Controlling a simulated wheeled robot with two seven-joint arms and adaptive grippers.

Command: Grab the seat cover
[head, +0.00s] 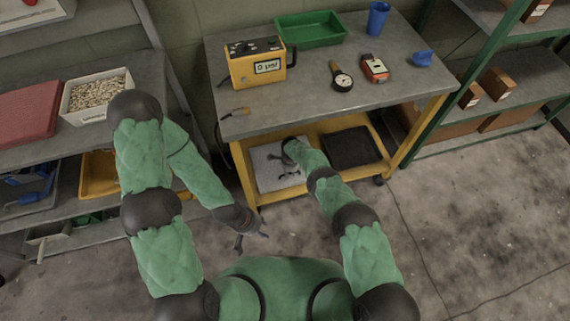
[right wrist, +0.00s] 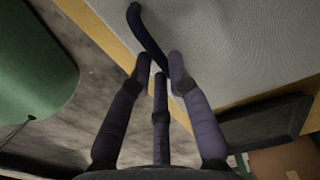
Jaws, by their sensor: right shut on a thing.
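A flat light grey piece, which looks like the seat cover (head: 265,180), lies on the left of the cart's lower yellow shelf. Its woven surface fills the upper part of the right wrist view (right wrist: 240,45). A dark curved strip (right wrist: 147,36) lies across it and looks like its strap or handle. My right gripper (head: 283,166) is over the cover, its fingertips (right wrist: 160,68) closed around the strip's near end. The exact contact is partly hidden by the fingers. My left gripper (head: 251,242) hangs over the floor, left of the cart, fingers spread and empty.
A dark flat pad (head: 352,148) lies right of the cover. The grey cart top (head: 300,105) overhangs the shelf and carries a yellow gauge box (head: 256,66), a green tray (head: 310,30), a blue cup (head: 377,18) and small tools. The floor at right is clear.

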